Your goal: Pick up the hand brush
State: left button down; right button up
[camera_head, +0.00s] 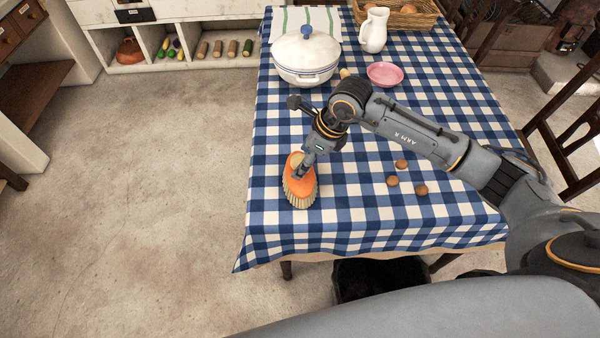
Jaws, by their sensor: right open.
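The hand brush (300,191) has an orange back and pale bristles. It lies on the blue checked tablecloth near the table's left edge. My right arm reaches in from the right over the table. My right gripper (303,168) is open and points down right at the brush, overlapping its upper part. Whether the fingers touch the brush cannot be told from this view. My left gripper is not in view.
A white lidded pot (306,58), a pink bowl (384,74), a white jug (374,30) and a basket (425,17) stand farther back. Several small brown round things (393,181) lie right of the brush. Chairs (570,125) stand at the right. The floor (150,190) at left is clear.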

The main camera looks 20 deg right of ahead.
jog(key=shift+x, duration=1)
jog(key=shift+w+a+f, duration=0.1)
jog(key=shift+f, duration=0.05)
grip_shut()
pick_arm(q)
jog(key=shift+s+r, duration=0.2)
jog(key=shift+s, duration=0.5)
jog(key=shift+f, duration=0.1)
